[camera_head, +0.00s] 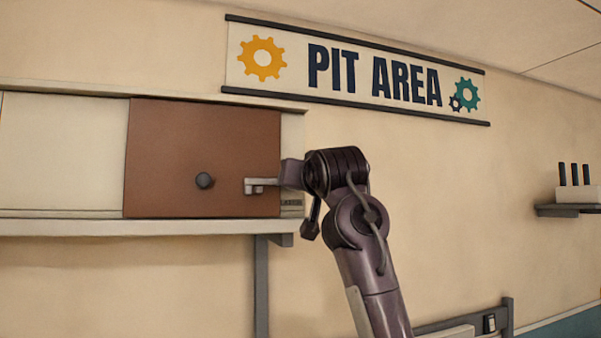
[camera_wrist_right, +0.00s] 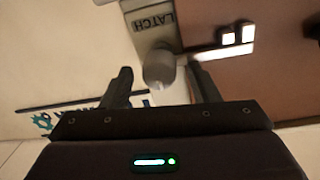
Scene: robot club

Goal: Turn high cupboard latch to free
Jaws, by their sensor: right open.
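The high cupboard has a brown door (camera_head: 165,150) in the head view. The pale latch bar (camera_head: 260,183) lies roughly level across the door's right edge. In the wrist view the bar (camera_wrist_right: 222,52) reaches over the brown door (camera_wrist_right: 285,70) from a rounded grey hub (camera_wrist_right: 158,66). A "LATCH" label (camera_wrist_right: 167,22) is on the frame beside it. My right gripper (camera_head: 286,176) is at the latch; the wrist view shows its fingers (camera_wrist_right: 161,76) open, one on each side of the hub. Finger contact cannot be told. My left gripper is not in view.
A pale panel (camera_head: 62,155) fills the cupboard's left side, above a ledge (camera_head: 120,227). A "PIT AREA" sign (camera_head: 350,72) hangs above right. A small wall shelf (camera_head: 570,210) is far right. The wall between is clear.

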